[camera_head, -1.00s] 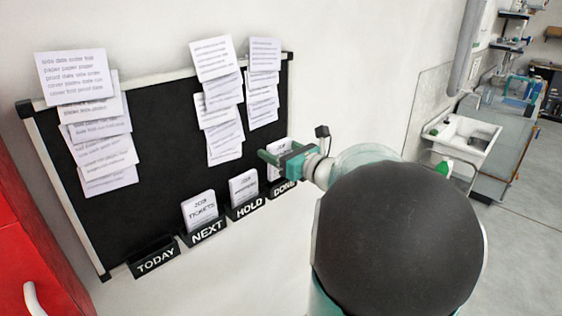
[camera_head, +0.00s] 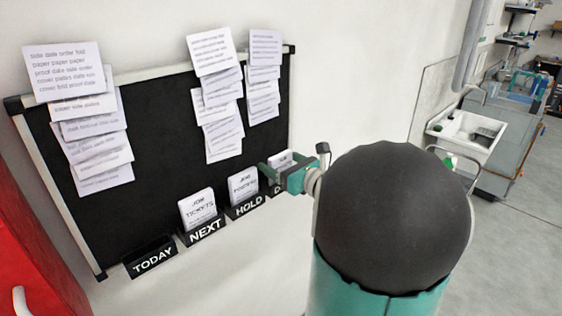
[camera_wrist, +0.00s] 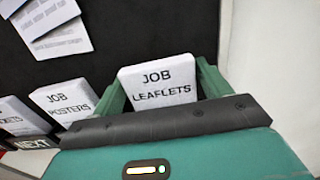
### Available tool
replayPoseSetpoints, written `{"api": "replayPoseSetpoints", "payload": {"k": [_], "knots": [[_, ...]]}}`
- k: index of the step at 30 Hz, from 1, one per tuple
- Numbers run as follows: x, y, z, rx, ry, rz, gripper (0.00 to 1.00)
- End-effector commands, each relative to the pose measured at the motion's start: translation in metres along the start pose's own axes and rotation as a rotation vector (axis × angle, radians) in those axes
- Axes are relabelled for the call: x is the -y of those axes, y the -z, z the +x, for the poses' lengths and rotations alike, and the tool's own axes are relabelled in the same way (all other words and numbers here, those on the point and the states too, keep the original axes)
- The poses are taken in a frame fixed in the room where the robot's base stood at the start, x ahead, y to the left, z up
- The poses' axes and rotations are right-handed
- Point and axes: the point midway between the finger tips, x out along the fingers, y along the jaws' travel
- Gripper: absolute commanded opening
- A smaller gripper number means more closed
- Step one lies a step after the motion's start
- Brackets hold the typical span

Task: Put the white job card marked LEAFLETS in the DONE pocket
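The white job card marked LEAFLETS (camera_wrist: 158,82) stands upright between the two green fingers of my gripper (camera_wrist: 160,88) in the wrist view. The fingers lie against its left and right edges, so my gripper appears shut on it. In the head view, my gripper (camera_head: 282,174) is at the rightmost pocket, with the card's top (camera_head: 280,158) showing behind it. The DONE pocket (camera_head: 278,189) is mostly hidden there; only its D shows. The card's top sits about as high above its pocket as the neighbouring cards do; its lower edge is hidden.
A TICKETS card (camera_head: 198,208) stands in the NEXT pocket (camera_head: 206,231), and a POSTERS card (camera_head: 243,184) in the HOLD pocket (camera_head: 249,206). The TODAY pocket (camera_head: 153,258) looks empty. Paper sheets (camera_head: 95,145) hang on the black board (camera_head: 165,130). A red cabinet (camera_head: 20,240) stands left.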

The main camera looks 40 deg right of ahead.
Motion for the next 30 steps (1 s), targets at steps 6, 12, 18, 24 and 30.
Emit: {"api": "replayPoseSetpoints", "payload": {"k": [6,12,18,24,30], "knots": [[0.001,0.0,0.001,0.0,0.0,0.0,0.89],[0.002,-0.004,0.001,0.001,0.0,-0.002,0.89],[0.003,-0.004,-0.027,0.001,0.004,-0.001,0.89],[0.003,-0.003,-0.071,0.0,0.004,-0.001,0.89],[0.003,-0.003,-0.106,0.001,0.002,-0.001,0.89]]}}
